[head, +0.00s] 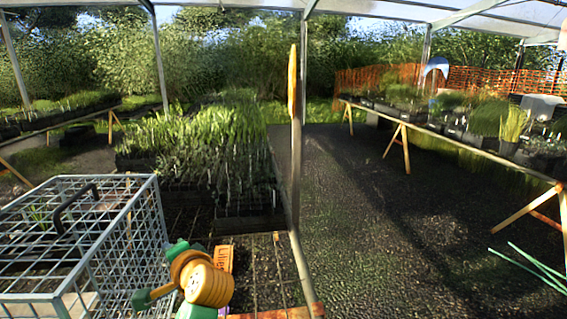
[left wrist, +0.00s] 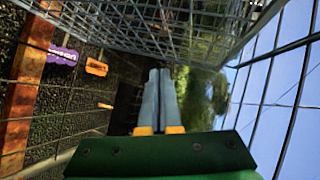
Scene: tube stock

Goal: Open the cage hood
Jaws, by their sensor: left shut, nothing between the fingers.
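The grey wire cage (head: 160,235) stands at the left of the head view. Its hood has a dark bar handle (head: 60,218) on its flat wire top, and the top looks level. My left gripper (head: 141,299), green with orange parts, is at the cage's lower right side, away from the handle. In the left wrist view its two grey fingers (left wrist: 167,80) are together with nothing between them. The handle does not show there. My right gripper is out of view.
An orange label (head: 224,259) stands beside my left arm. A metal post (head: 297,150) rises right of the dense plant trays (head: 205,150). Open ground lies to the right.

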